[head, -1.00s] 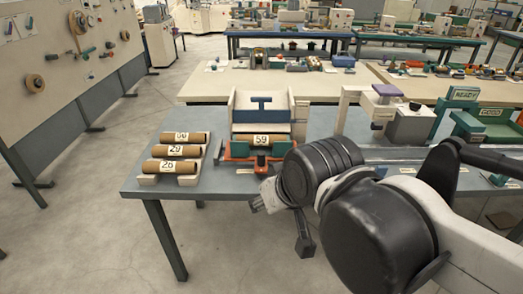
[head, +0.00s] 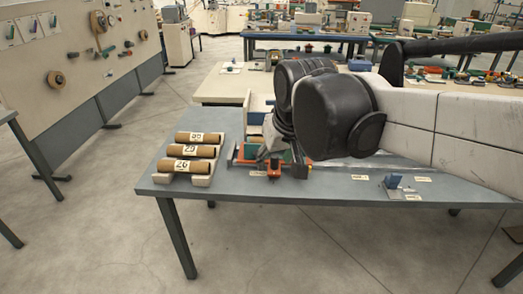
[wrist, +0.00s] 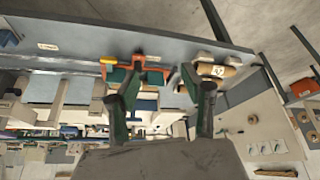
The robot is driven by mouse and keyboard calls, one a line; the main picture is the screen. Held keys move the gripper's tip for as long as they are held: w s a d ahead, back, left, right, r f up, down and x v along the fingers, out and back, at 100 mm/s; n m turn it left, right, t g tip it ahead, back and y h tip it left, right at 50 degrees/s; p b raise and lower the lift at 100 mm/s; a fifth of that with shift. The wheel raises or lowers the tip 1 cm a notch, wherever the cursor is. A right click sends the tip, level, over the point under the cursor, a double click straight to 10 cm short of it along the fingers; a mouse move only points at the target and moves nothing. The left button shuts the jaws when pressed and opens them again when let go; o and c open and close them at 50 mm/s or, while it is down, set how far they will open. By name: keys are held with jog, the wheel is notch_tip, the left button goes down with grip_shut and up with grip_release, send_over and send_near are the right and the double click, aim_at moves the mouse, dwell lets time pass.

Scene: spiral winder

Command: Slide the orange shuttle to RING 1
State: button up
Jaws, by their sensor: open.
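The orange shuttle (head: 276,166) is at the left part of the blue-grey table, just right of the tube rack, with green blocks beside it. My arm hides much of it in the head view. It also shows in the wrist view (wrist: 156,73), where the picture is turned over. My gripper (wrist: 162,68) is open. One finger is over the shuttle's area and the other is towards the tubes; nothing is between them. I cannot tell whether a finger touches the shuttle. Small labels (head: 423,179) lie on the table to the right; their words are too small to read.
Several brown numbered tubes (head: 195,151) lie on pale supports at the table's left end. A small blue part on a bracket (head: 393,188) stands on the right of the table (head: 325,187). The front strip of the table is mostly clear.

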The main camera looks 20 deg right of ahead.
jog(key=w+d+g, duration=0.1)
jog(key=w+d, duration=0.1)
jog(key=w, duration=0.5)
jog(key=m+g+p, duration=0.1)
jog(key=g+p, duration=0.1)
jog(key=g, duration=0.2)
send_over(275, 156)
notch_tip(275, 156, down, 10)
notch_tip(275, 156, down, 13)
jog(key=shift+b, duration=0.4)
grip_shut()
